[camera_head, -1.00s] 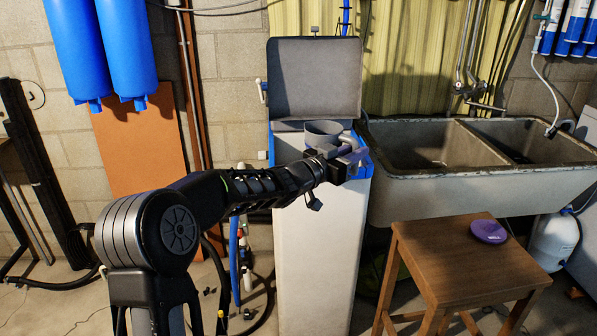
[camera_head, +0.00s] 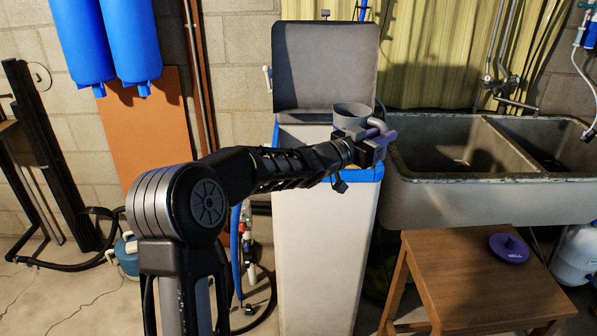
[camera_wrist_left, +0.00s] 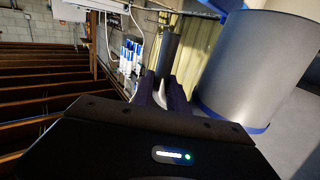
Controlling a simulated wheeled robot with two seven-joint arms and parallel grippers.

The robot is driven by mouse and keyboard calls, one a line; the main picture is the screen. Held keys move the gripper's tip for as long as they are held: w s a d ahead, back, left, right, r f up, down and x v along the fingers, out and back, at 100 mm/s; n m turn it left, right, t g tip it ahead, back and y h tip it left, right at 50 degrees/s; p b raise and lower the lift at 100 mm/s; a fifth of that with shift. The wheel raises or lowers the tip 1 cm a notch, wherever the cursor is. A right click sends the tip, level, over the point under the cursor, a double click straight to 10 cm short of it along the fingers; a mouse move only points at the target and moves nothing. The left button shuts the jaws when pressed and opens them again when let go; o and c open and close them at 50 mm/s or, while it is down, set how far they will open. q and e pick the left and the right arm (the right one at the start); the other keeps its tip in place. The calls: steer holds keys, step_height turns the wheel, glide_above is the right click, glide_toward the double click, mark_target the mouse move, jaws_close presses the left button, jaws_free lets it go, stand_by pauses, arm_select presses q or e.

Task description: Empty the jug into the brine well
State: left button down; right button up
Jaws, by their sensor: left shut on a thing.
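The grey jug (camera_head: 350,115) is above the opening of the white softener cabinet (camera_head: 318,240), whose dark lid (camera_head: 325,68) stands raised behind it. My left gripper (camera_head: 380,142) is shut on the jug's handle at its right side. In the left wrist view the jug (camera_wrist_left: 262,70) fills the right, tilted in the picture, with the purple fingers (camera_wrist_left: 160,92) closed beside it. The jug looks about upright in the head view. Its contents are hidden. The brine well cannot be made out inside the cabinet. A purple cap marked WELL (camera_head: 509,248) lies on the wooden stool. My right gripper does not show.
The wooden stool (camera_head: 460,280) stands in front of the concrete double sink (camera_head: 480,195), right of the cabinet. Pipes and hoses (camera_head: 247,260) run left of the cabinet. Blue tanks (camera_head: 110,40) hang at upper left.

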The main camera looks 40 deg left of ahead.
mark_target(376, 122)
arm_select(q)
steer(key=shift+r, duration=0.15)
steer(key=shift+s+a+r+n+t+b, duration=0.15)
steer(key=shift+a+r+n+t+b, duration=0.2)
steer(key=shift+r+b, duration=0.2)
steer(key=shift+s+a+r+n+t+b, duration=0.1)
steer(key=shift+a+r+n+t+b, duration=0.1)
steer(key=shift+r+n+t+b, duration=0.25)
steer(key=b, duration=0.1)
steer(key=a+n+b, duration=0.1)
steer(key=shift+s+a+r+t+b, duration=0.2)
steer(key=shift+s+r+t+b, duration=0.1)
steer(key=shift+s+t, duration=0.1)
steer(key=a+r+n+t+b, duration=0.1)
steer(key=n, duration=0.1)
steer(key=s+a+r+n+t+y, duration=0.1)
steer(key=s+a+r+n+t+b, duration=0.1)
steer(key=a+n, duration=0.1)
steer(key=shift+a+r+n+y+b, duration=0.1)
steer(key=shift+r+n+y+b, duration=0.05)
steer(key=shift+n+y+b, duration=0.2)
steer(key=shift+s+a+n+t+y+b, duration=0.3)
steer(key=shift+a+n+t+y, duration=0.3)
steer(key=shift+n, duration=0.45)
steer(key=shift+s+a+r+n+t+y, duration=0.1)
steer(key=shift+n+t+y, duration=0.05)
steer(key=shift+n+y, duration=0.25)
steer(key=shift+a+r+n+t+y, duration=0.15)
steer(key=shift+n+y, duration=0.1)
steer(key=shift+n, duration=0.15)
